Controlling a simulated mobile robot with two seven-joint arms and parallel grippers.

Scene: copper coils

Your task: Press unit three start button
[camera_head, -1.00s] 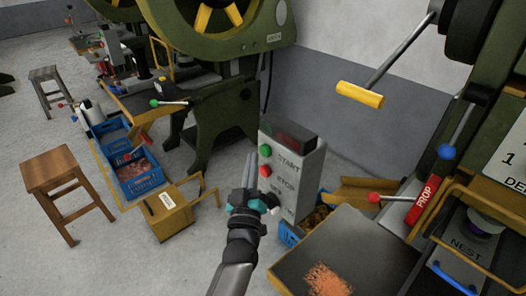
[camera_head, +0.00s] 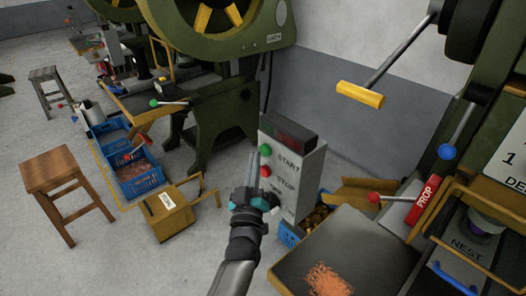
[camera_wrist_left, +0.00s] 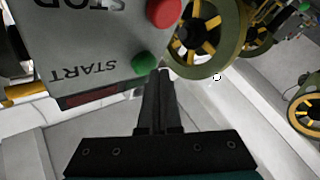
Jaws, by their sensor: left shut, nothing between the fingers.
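The grey control box (camera_head: 292,178) stands in the middle of the head view. It has a green button (camera_head: 265,150) beside the word START and a red button (camera_head: 265,171) beside STOP. My left gripper (camera_head: 254,156) is shut and empty, its fingers pointing up just left of the green button. In the left wrist view, the fingertips (camera_wrist_left: 163,73) are close beside the green button (camera_wrist_left: 145,63), and the red button (camera_wrist_left: 164,12) is farther up. I cannot tell whether the fingers touch the button. My right gripper is not in view.
A metal tray (camera_head: 370,250) with copper bits lies in front of the box. A lever with a red knob (camera_head: 374,198) and a machine are at the right. A yellow box (camera_head: 168,212), blue crates (camera_head: 140,187) and a wooden stool (camera_head: 60,172) stand at the left.

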